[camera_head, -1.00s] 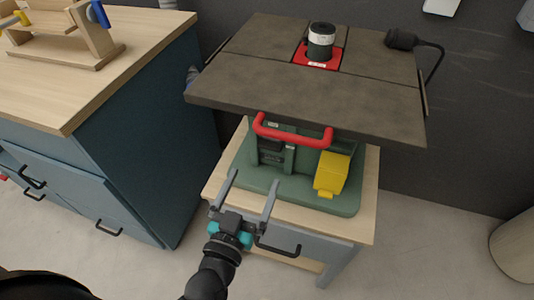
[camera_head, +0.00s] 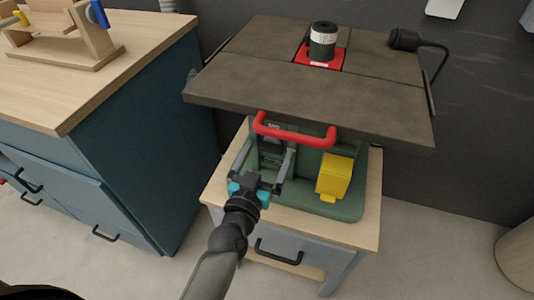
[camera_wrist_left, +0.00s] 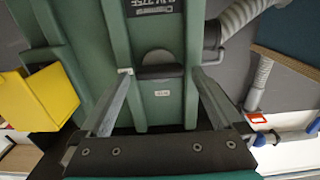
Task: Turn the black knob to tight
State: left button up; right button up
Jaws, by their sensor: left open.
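A green machine (camera_head: 310,165) stands under the dark tabletop, with a red handle bar (camera_head: 298,137) across its upper front. In the left wrist view, a dark rounded part (camera_wrist_left: 158,72), likely the black knob, sits in the machine's green face (camera_wrist_left: 160,25) above a small white label. My left gripper (camera_head: 270,147) is open in front of the machine, and its fingers lie on either side of that dark part, with nothing visibly held. Contact cannot be told. In the head view the knob cannot be made out clearly. My right gripper is not in view.
A yellow box (camera_head: 334,176) juts from the machine to the right of my left gripper. The dark tabletop (camera_head: 290,95) overhangs above. A wooden stand with a grey drawer (camera_head: 285,245) is below. A blue cabinet (camera_head: 140,140) stands left. A grey hose (camera_wrist_left: 245,15) shows in the wrist view.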

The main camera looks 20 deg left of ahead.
pick_arm(q)
jog(key=c, duration=1.3)
